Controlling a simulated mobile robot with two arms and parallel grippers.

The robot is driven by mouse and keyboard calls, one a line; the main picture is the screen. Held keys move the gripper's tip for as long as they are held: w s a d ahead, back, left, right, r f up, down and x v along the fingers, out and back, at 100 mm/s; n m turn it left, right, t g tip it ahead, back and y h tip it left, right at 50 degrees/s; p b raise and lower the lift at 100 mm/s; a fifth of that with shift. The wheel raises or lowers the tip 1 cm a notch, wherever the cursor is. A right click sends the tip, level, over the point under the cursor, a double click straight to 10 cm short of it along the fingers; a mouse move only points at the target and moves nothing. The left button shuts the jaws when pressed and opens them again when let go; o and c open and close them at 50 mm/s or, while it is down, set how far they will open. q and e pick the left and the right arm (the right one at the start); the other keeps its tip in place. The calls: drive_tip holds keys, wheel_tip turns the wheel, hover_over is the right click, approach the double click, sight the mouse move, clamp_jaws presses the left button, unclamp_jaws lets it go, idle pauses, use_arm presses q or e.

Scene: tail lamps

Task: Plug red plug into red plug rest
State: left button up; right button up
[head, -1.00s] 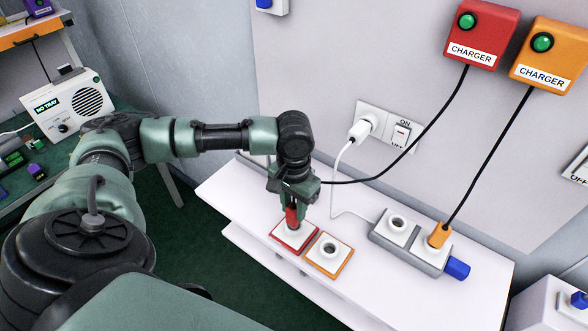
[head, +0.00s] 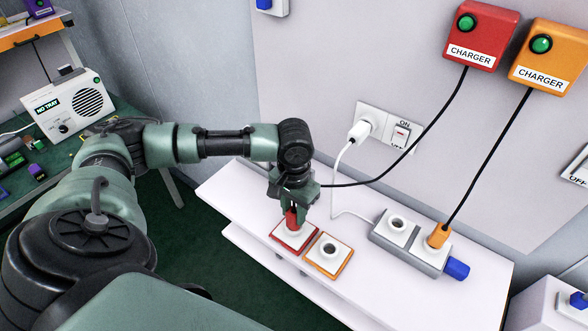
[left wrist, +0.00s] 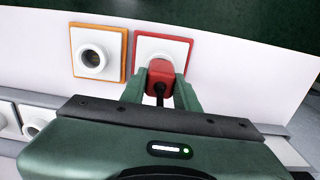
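The red plug (head: 292,217) stands in the red-bordered plug rest (head: 309,250) near the front edge of the white shelf. In the left wrist view, the red plug (left wrist: 160,76) sits over the white socket of the red rest (left wrist: 186,48), its black cord toward me. My left gripper (head: 292,208) is just above the rest, with its fingers spread on either side of the plug. The same fingers show in the left wrist view (left wrist: 161,84). How deep the plug sits is hidden. My right gripper is not in view.
The orange plug rest (head: 347,264) is empty beside the red one. A grey power strip (head: 378,237) has one free socket and holds the orange plug (head: 438,236). The red charger (head: 480,35) hangs on the wall, its black cord running to the gripper.

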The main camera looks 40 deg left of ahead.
use_arm(q)
drive_tip(key=o, duration=0.4)
drive_tip(key=shift+o, duration=0.2)
wheel_tip(320, 180, up, 8)
drive_tip(key=shift+f+b, duration=0.1)
drive_tip(key=shift+b, duration=0.5)
